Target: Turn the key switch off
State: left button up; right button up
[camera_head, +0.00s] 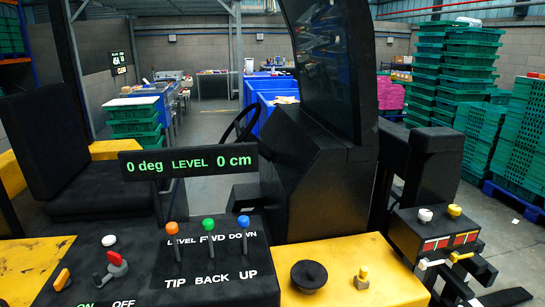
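A red-handled switch (117,265) on a grey mount stands on the dark panel at the lower left, above the words ON and OFF. It looks like the key switch. It is small, and I cannot tell which word it points to. My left gripper is not in view. Black jointed parts (482,272) at the bottom right may belong to my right gripper, but I cannot tell whether they do, or whether they are open or shut. Nothing visibly touches the red switch.
Near the switch are a white button (109,240) and an orange switch (62,279). Orange (170,228), green (208,224) and blue (243,221) levers stand to its right. A display (188,162) reads 0 deg, 0 cm. A black knob (309,275) sits on the yellow surface.

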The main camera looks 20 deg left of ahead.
aim_at(114, 271)
jog(key=u, duration=1.85)
